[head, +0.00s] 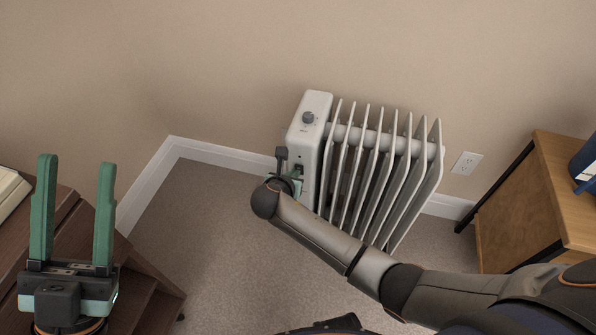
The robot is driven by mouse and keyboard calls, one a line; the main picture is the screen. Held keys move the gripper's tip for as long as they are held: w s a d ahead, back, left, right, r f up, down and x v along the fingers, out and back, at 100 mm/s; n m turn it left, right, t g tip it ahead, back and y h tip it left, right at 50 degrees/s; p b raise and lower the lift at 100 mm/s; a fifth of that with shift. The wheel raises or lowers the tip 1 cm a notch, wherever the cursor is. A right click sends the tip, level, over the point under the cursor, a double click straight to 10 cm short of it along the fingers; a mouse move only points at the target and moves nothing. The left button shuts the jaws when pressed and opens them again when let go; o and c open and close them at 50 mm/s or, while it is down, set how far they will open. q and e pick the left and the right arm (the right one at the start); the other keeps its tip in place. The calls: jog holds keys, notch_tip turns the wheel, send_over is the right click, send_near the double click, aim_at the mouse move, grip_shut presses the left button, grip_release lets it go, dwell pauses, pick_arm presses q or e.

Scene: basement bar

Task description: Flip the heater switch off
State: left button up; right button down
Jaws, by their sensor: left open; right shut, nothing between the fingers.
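A white oil-filled radiator heater (380,180) stands upright on the carpet near the wall. Its control panel faces me at its left end, with a round grey knob (308,118) near the top. A small dark switch (299,168) shows lower on the panel, partly hidden by my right gripper. My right gripper (291,171) is shut and empty, right at the lower part of the panel; I cannot tell whether it touches the switch. My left gripper (73,205) is open and empty, pointing up at the far left, well away from the heater.
A dark wooden piece of furniture (150,290) stands at the lower left, below and beside my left gripper. A wooden cabinet (560,190) with a blue object (585,165) is at the right. Carpet left of the heater is clear.

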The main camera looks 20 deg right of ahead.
pick_arm(q)
jog(key=shift+d, duration=0.1)
dwell(0.3)
pick_arm(e)
jog(key=p, duration=0.1)
jog(key=r+p, duration=0.1)
jog(key=p, duration=0.1)
jog(key=shift+w+d, duration=0.2)
jog(key=shift+w, duration=0.2)
jog(key=shift+w+f+g+y, duration=0.2)
jog(key=shift+g+y, duration=0.1)
jog(key=shift+g, duration=0.1)
pick_arm(q)
jog(key=w+a+f+n+g+y, duration=0.1)
jog(key=w+f+n+y, duration=0.4)
jog(key=f+y, duration=0.2)
jog(key=shift+w, duration=0.4)
pick_arm(e)
jog(key=shift+r, duration=0.1)
jog(key=shift+d+r+p, duration=0.1)
jog(key=shift+r+p, duration=0.6)
jog(key=shift+p, duration=0.7)
pick_arm(q)
notch_tip(320, 180, up, 2)
jog(key=shift+r, duration=0.15)
pick_arm(e)
jog(key=shift+s, duration=0.1)
jog(key=shift+f, duration=0.1)
